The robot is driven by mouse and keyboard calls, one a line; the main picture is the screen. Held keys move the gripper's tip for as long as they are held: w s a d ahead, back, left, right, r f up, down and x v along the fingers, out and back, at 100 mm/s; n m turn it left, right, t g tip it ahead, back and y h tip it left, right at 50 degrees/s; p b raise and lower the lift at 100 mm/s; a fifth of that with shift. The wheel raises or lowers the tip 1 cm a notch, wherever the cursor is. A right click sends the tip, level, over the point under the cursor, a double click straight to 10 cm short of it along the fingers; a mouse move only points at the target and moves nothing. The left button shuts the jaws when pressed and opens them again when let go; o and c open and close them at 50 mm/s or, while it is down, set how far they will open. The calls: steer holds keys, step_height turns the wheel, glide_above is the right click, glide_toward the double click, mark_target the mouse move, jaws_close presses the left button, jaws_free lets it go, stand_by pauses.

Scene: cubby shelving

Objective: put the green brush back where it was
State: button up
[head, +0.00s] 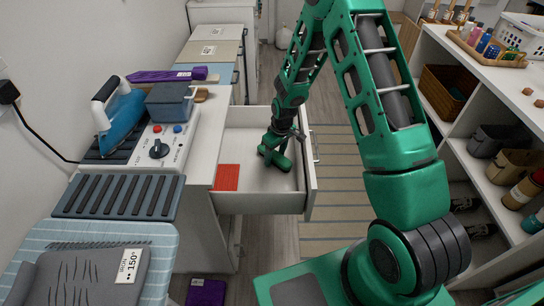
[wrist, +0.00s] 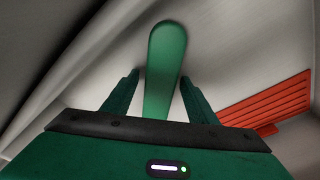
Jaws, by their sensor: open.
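The green brush shows in the wrist view as a long, rounded green piece (wrist: 166,65) on the pale drawer floor. My gripper (wrist: 160,80) is open, one dark green finger on each side of it with a gap visible at the tips. In the head view my gripper (head: 275,152) is down inside the open white drawer (head: 262,203). There the brush cannot be told apart from my green gripper. The brush's far end shows; its near end is hidden behind my gripper's body.
A red slatted piece (head: 227,177) lies in the drawer's near left corner. The counter at left holds a blue iron (head: 122,122), a control box and a ribbed mat (head: 118,196). Shelving with baskets stands at right. A striped rug (head: 335,190) covers the floor between.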

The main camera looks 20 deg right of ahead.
mark_target(279, 157)
step_height(279, 157, up, 12)
steer(key=s, duration=0.1)
steer(key=shift+s+d, duration=0.3)
steer(key=shift+d, duration=0.15)
stand_by(0.3)
